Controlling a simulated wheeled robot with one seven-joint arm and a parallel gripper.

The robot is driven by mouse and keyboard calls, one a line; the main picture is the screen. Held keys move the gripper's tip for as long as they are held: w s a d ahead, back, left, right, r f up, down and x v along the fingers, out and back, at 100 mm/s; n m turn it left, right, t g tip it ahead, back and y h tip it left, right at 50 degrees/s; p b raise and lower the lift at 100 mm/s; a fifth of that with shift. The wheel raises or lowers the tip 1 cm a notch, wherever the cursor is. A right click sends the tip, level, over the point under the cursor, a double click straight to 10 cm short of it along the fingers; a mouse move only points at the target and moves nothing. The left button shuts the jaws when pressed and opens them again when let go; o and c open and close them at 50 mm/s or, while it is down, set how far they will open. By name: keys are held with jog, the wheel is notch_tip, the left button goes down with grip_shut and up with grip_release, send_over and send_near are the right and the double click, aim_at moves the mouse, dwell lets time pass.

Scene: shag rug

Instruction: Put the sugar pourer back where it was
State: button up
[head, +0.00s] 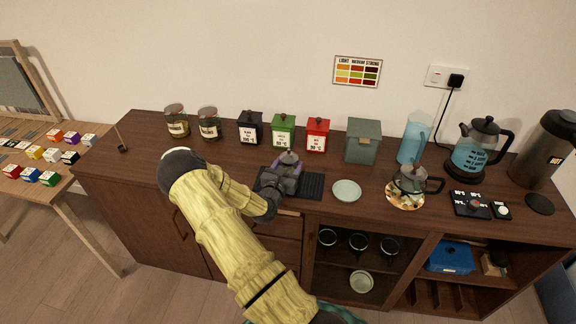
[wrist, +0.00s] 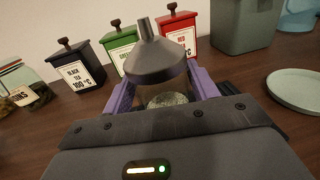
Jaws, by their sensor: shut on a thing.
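The sugar pourer, with a grey metal cone top and spout (wrist: 160,58) and a clear glass body (wrist: 168,99), stands upright between the purple fingers of my gripper (wrist: 165,92). In the head view the pourer's grey top (head: 289,157) shows just above my gripper (head: 284,172). My gripper is shut on the pourer, over a black ribbed mat (head: 313,186) in front of the tins. The pourer's base is hidden, so I cannot tell whether it touches the mat.
Black (head: 250,127), green (head: 283,131) and red (head: 317,134) tins stand behind, with two glass jars (head: 208,123) to their left. A grey-green canister (head: 362,141), a pale saucer (head: 347,191) and a glass teapot (head: 411,179) are to the right. The counter's left part is mostly clear.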

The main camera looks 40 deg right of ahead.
jog(key=shift+f, duration=0.15)
jog(key=o, duration=1.2)
jog(key=shift+o, duration=0.2)
jog(key=shift+r, duration=0.2)
jog(key=shift+s+a+f, duration=0.15)
jog(key=shift+a, duration=0.15)
jog(key=b+v, duration=0.2)
jog(key=v, duration=0.9)
